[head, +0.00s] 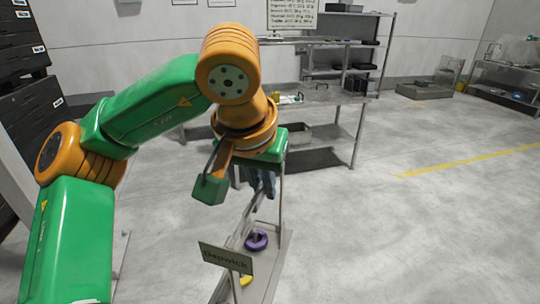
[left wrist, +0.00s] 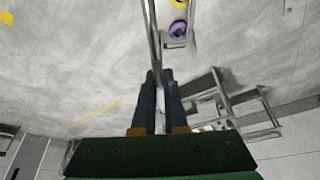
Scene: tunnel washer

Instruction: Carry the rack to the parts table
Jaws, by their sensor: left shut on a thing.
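The rack (head: 272,264) is a narrow pale-grey frame with a long base, thin uprights and a sign reading "Dapwick" (head: 226,258). It carries a purple ring (head: 257,240) and a yellow ring (head: 246,281). My left gripper (head: 264,188) is above the rack in the head view, partly hidden by its own wrist. In the left wrist view its two dark fingers (left wrist: 159,76) are closed around the rack's thin bar (left wrist: 154,38). The purple ring also shows in the left wrist view (left wrist: 178,29). My right gripper is in neither view.
A metal table with upper shelves (head: 325,95) stands against the back wall with small items on it; I cannot tell if it is the parts table. Another bench (head: 506,92) is at far right. Black drawers (head: 24,60) stand at left. Floor at right is clear.

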